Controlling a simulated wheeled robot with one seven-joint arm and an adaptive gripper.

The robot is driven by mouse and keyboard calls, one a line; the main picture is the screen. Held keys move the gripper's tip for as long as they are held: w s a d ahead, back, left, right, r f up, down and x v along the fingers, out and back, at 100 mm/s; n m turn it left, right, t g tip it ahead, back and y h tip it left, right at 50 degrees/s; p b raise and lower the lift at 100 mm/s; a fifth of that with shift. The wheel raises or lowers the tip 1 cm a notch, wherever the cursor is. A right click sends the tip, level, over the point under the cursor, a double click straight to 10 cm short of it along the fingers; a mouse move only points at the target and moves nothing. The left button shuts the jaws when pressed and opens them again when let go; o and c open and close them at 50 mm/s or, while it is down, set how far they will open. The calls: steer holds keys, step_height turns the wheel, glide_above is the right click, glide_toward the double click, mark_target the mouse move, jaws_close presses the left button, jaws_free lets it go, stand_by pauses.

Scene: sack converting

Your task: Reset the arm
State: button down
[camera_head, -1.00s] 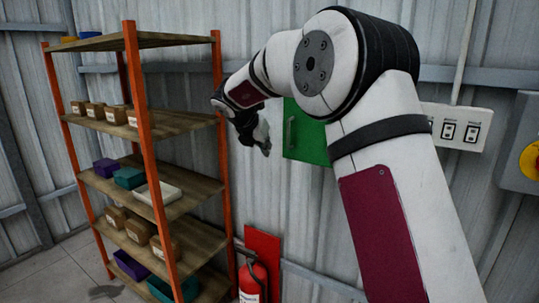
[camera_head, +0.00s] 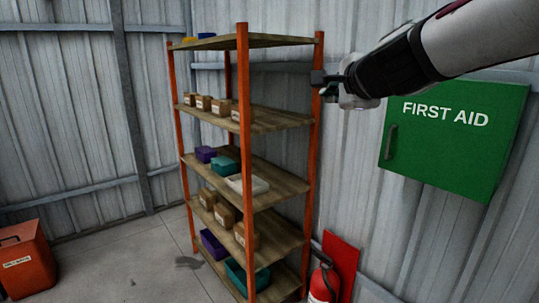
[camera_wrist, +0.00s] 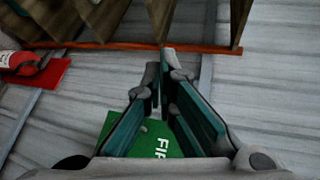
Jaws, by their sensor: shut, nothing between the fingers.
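My gripper (camera_head: 328,86) is at the upper right of the head view, with my white and black arm reaching in from the right edge. The green first aid cabinet (camera_head: 455,138) hangs on the wall below my arm. It also shows partly behind the fingers in the wrist view (camera_wrist: 175,146).
An orange-posted shelf rack (camera_head: 243,150) holds small cartons and coloured bins. A fire extinguisher (camera_head: 322,281) stands by a red panel (camera_head: 341,258) at the lower right. A red bin (camera_head: 24,258) sits on the floor at left. Floor between bin and rack is mostly clear.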

steer(key=s+d+f+n+g, duration=0.2)
steer(key=s+f+n, duration=0.3)
steer(key=s, duration=0.6)
steer(key=s+d+f+n+g+h, duration=0.1)
steer(key=s+f+n+g, duration=0.3)
steer(key=s+f, duration=0.5)
steer(key=s+d+f+n+g+h, duration=0.1)
steer(key=s+d+f+n+g, duration=0.2)
steer(key=s+f+n, duration=0.4)
steer(key=s+n, duration=0.1)
steer(key=s, duration=0.5)
steer(key=shift+g, duration=0.3)
